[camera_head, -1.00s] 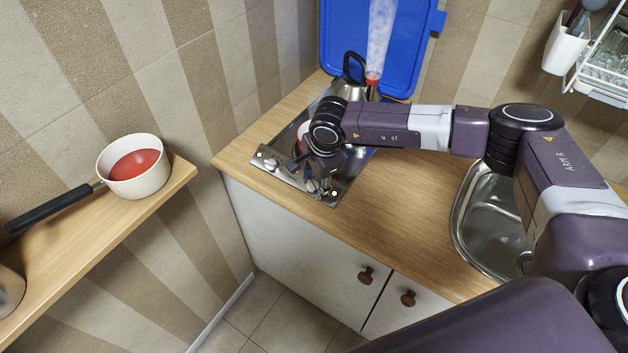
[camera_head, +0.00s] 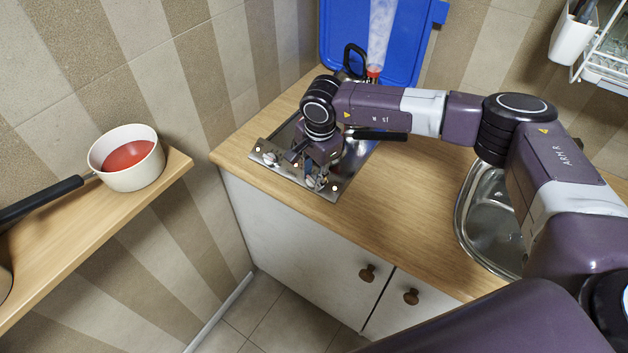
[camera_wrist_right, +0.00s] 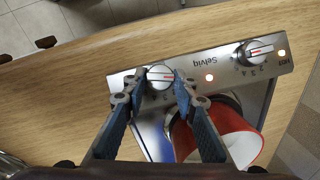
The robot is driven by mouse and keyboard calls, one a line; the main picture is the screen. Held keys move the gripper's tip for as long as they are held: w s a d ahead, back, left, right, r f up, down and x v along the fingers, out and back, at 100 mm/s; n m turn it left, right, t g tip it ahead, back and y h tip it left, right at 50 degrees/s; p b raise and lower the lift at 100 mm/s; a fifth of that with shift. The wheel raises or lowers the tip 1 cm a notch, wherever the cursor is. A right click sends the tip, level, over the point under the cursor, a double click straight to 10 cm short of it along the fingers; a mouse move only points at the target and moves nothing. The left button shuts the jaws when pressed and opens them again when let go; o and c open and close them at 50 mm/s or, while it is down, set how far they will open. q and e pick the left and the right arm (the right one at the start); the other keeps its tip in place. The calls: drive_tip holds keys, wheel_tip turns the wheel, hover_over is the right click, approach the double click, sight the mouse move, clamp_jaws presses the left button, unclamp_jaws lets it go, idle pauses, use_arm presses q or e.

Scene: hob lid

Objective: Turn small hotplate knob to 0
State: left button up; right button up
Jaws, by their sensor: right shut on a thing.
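The steel hob panel (camera_head: 288,176) lies on the counter, with two knobs along its front strip. My right gripper (camera_head: 313,177) reaches down to the right-hand knob in the head view. In the right wrist view its two fingers (camera_wrist_right: 160,80) are shut on this knob (camera_wrist_right: 160,73), one on each side. The knob has a white face with a red pointer line lying roughly across the picture. The other knob (camera_wrist_right: 257,50), with numbers beside it, is free; it also shows in the head view (camera_head: 270,158). Which knob belongs to the small hotplate cannot be told. My left gripper is out of view.
A red vessel (camera_wrist_right: 232,135) stands on the hob close behind the fingers. A black handle (camera_head: 382,136) sticks out right, under my right arm. The raised blue lid (camera_head: 410,45) stands behind. Indicator lights glow beside both knobs. The sink (camera_head: 490,220) is at right.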

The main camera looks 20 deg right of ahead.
sight(310, 181)
drive_tip(key=shift+w+a+f+n+g+b, duration=0.15)
drive_tip(key=shift+n+g+b, duration=0.25)
drive_tip(key=shift+n+b, duration=0.6)
drive_tip(key=shift+n+g+h+b, duration=0.3)
drive_tip(key=shift+n+b, duration=0.3)
drive_tip(key=shift+b, duration=0.2)
drive_tip(key=shift+r, duration=0.2)
drive_tip(key=o, duration=1.1)
drive_tip(key=shift+r, duration=0.2)
drive_tip(key=r, duration=1.1)
drive_tip(key=shift+s+a+r, duration=0.2)
drive_tip(key=shift+a+r, duration=0.1)
drive_tip(key=shift+s+f, duration=0.1)
